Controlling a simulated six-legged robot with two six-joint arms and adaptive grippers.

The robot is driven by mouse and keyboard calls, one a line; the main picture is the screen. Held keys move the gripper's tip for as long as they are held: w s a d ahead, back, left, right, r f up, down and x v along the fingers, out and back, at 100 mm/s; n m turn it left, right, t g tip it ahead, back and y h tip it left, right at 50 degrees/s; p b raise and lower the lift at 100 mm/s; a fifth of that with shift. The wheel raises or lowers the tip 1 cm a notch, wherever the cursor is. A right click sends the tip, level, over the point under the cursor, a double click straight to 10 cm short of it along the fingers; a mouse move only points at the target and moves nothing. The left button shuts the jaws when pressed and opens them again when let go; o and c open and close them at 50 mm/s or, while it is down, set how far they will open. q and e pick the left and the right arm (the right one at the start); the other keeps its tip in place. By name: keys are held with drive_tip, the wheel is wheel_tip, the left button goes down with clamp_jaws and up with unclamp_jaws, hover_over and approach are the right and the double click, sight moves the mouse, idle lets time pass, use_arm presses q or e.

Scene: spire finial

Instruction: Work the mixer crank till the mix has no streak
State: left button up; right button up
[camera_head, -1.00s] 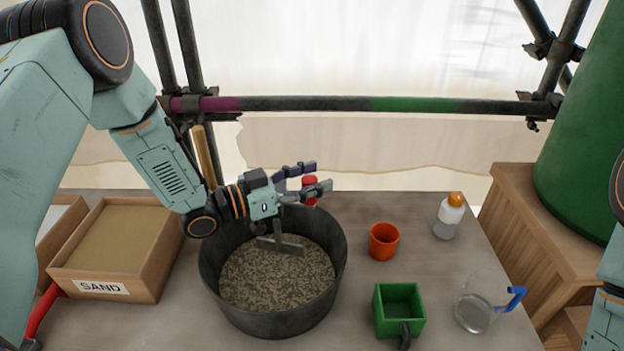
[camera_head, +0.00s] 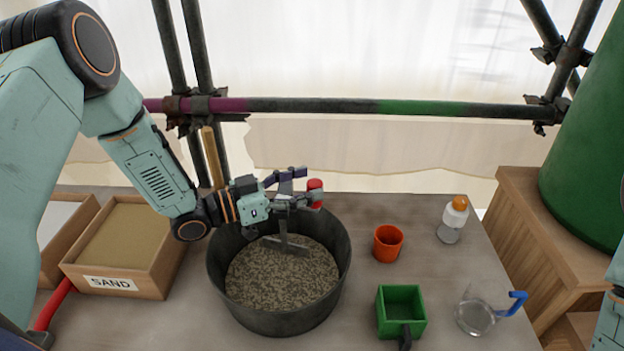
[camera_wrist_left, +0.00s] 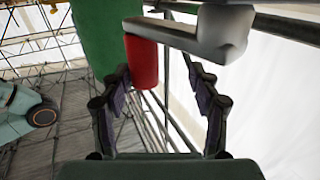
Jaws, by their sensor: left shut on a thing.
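The mixer is a dark round tub (camera_head: 222,290) on the table. Its mix (camera_head: 280,275) is speckled dark grey and tan, so light and dark are not one even colour. A grey paddle (camera_head: 287,246) on an upright shaft stands in the mix. The crank's red handle (camera_head: 316,191) is at the tub's far rim. My left gripper (camera_head: 308,184) is shut on this handle, above the tub. The left wrist view shows the red handle (camera_wrist_left: 143,62) between the fingers, under the grey crank arm (camera_wrist_left: 190,35). My right gripper is out of view.
A sand box (camera_head: 125,245) stands left of the tub. To the right are an orange cup (camera_head: 387,243), a green box (camera_head: 401,309), a clear jug (camera_head: 476,316) and an orange-capped bottle (camera_head: 453,220). A scaffold rail (camera_head: 330,105) crosses behind the table.

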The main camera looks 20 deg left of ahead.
use_arm(q)
drive_tip(key=shift+a+r+p, duration=0.1)
drive_tip(key=shift+a+p, duration=0.2)
drive_tip(key=shift+a, duration=0.45)
drive_tip(key=shift+s+a+p, duration=0.2)
drive_tip(key=shift+a, duration=0.3)
drive_tip(key=shift+s+a+p, duration=0.2)
drive_tip(key=shift+a, duration=0.3)
drive_tip(key=shift+s+a+p, duration=0.25)
drive_tip(key=shift+s+p, duration=0.15)
drive_tip(key=shift+s, duration=0.05)
drive_tip(key=shift+p+v, duration=0.4)
drive_tip(key=shift+v, duration=0.55)
drive_tip(key=shift+w, duration=0.2)
drive_tip(key=shift+a, duration=0.15)
